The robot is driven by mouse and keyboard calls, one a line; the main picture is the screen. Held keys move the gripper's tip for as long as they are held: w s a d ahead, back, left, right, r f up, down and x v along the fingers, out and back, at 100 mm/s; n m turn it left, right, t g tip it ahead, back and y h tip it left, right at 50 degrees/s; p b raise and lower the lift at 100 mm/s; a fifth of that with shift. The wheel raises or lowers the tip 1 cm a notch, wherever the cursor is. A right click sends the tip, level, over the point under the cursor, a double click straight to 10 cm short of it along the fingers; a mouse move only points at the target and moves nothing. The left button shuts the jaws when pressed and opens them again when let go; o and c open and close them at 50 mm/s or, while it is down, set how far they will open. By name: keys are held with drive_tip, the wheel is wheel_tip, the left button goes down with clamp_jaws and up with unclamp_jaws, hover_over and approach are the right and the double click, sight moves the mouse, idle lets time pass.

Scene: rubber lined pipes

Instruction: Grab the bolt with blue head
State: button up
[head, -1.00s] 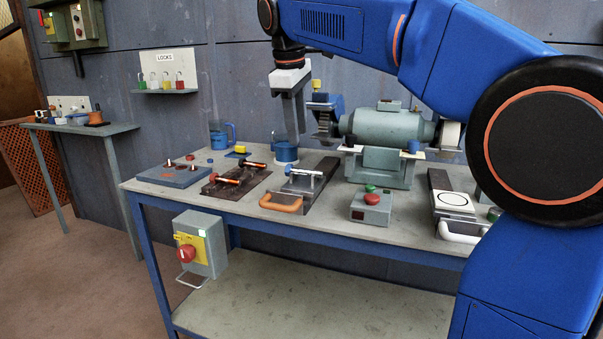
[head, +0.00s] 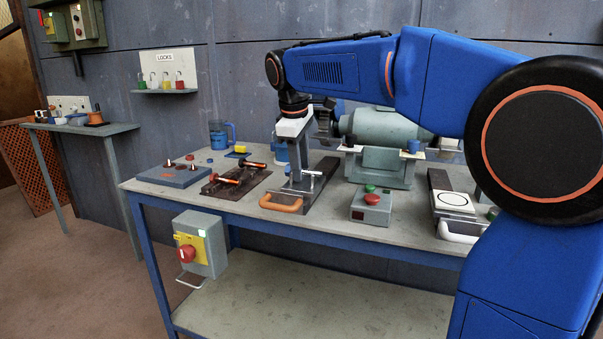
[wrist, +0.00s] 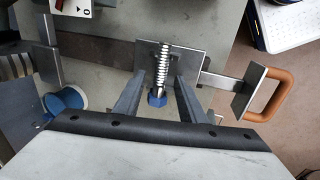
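The bolt with the blue head (wrist: 157,99) shows in the wrist view, with its bright threaded shank (wrist: 163,62) running up over a metal plate (wrist: 188,60). My gripper (wrist: 157,88) is open, with one finger on each side of the bolt near its head. A gap shows between each finger and the bolt. In the head view my gripper (head: 301,186) is low over the metal fixture with an orange handle (head: 282,206). There my gripper seems to hide the bolt, and I cannot make out its blue head.
The orange handle (wrist: 275,97) is right of the bolt. A blue and white round part (wrist: 65,102) is at the left. On the bench stand a grey motor (head: 385,135), a button box (head: 371,206) and a dark plate with orange-marked bolts (head: 234,182).

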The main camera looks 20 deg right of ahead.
drive_tip(key=shift+f, duration=0.1)
drive_tip(key=shift+c, duration=0.6)
clamp_jaws()
